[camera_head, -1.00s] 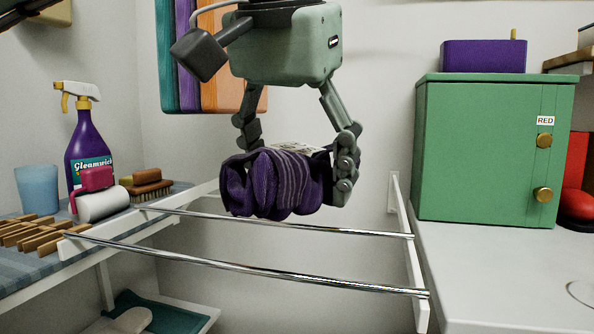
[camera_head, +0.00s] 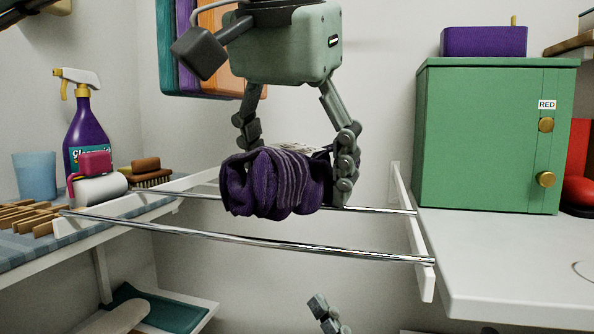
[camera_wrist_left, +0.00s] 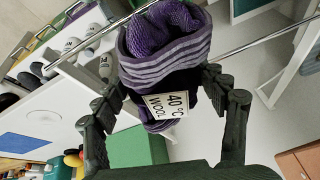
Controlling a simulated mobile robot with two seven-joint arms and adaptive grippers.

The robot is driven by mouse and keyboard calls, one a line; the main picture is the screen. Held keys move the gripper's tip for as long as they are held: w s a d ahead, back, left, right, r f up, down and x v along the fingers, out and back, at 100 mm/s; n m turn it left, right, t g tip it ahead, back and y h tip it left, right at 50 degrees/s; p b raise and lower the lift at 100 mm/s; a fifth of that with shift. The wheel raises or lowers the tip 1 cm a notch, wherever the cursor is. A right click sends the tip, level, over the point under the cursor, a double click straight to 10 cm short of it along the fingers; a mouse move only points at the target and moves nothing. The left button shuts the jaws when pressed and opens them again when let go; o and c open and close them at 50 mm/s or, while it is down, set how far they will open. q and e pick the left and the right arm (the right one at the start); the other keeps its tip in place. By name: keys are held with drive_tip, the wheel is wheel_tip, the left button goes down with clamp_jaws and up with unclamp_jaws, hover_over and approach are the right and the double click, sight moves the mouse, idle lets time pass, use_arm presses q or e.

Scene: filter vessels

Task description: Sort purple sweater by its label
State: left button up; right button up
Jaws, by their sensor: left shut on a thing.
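The purple sweater (camera_head: 275,182) is a bunched bundle with paler stripes, hanging between the fingers of my left gripper (camera_head: 295,160). The gripper is shut on it from both sides. In the head view the sweater overlaps the chrome rails; whether it touches them I cannot tell. In the left wrist view the sweater (camera_wrist_left: 165,45) lies between the dark fingers (camera_wrist_left: 165,100), and its white label (camera_wrist_left: 168,105) reads "40°C WOOL". Dark finger links, likely of my right gripper (camera_head: 325,312), show at the bottom edge; their opening is unclear.
Two chrome rails (camera_head: 250,239) span a gap between the left shelf, with a spray bottle (camera_head: 83,125), brush (camera_head: 151,172) and wooden slats (camera_head: 30,215), and the right worktop (camera_head: 510,245). A green cabinet (camera_head: 485,140) marked "RED" stands there. A lower shelf (camera_head: 175,312) holds teal cloth.

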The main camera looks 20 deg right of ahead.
use_arm(q)
drive_tip(key=shift+f, duration=0.55)
idle(0.4)
drive_tip(key=o, duration=1.5)
drive_tip(key=v, duration=1.2)
drive_tip(key=shift+s, duration=0.15)
